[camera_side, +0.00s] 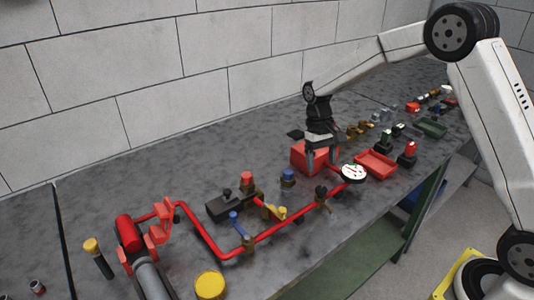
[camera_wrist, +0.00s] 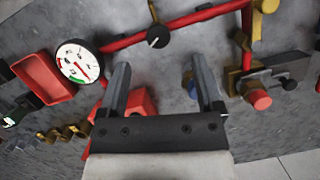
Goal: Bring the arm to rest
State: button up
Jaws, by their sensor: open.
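My gripper (camera_side: 321,160) hangs fingers-down above the grey bench, near the middle of the side view. In the wrist view my gripper (camera_wrist: 162,75) has its two fingers wide apart, with only bare bench and nothing held between them. A red block (camera_side: 303,158) is close by or behind the fingers; the wrist view shows part of it (camera_wrist: 143,101) by the left finger. A blue knob (camera_side: 288,175) is to the left; it is partly hidden by the right finger in the wrist view (camera_wrist: 193,89). Whether the fingertips touch anything is hard to tell.
Red pipework (camera_side: 270,231) with a round gauge (camera_side: 353,172) and valves runs along the bench in front of my gripper. Red (camera_side: 376,164) and green (camera_side: 432,127) trays and small parts lie to the right. A block wall (camera_side: 150,70) stands behind.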

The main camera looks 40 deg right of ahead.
jog(key=s+a+n+t, duration=0.1)
jog(key=s+a+t, duration=0.1)
jog(key=s, duration=0.6)
jog(key=s+a+n+t, duration=0.1)
jog(key=s+a+t, duration=0.1)
jog(key=s, duration=0.6)
jog(key=shift+s+r+t+h, duration=0.3)
jog(key=shift+t+h, duration=0.1)
jog(key=shift+t, duration=0.5)
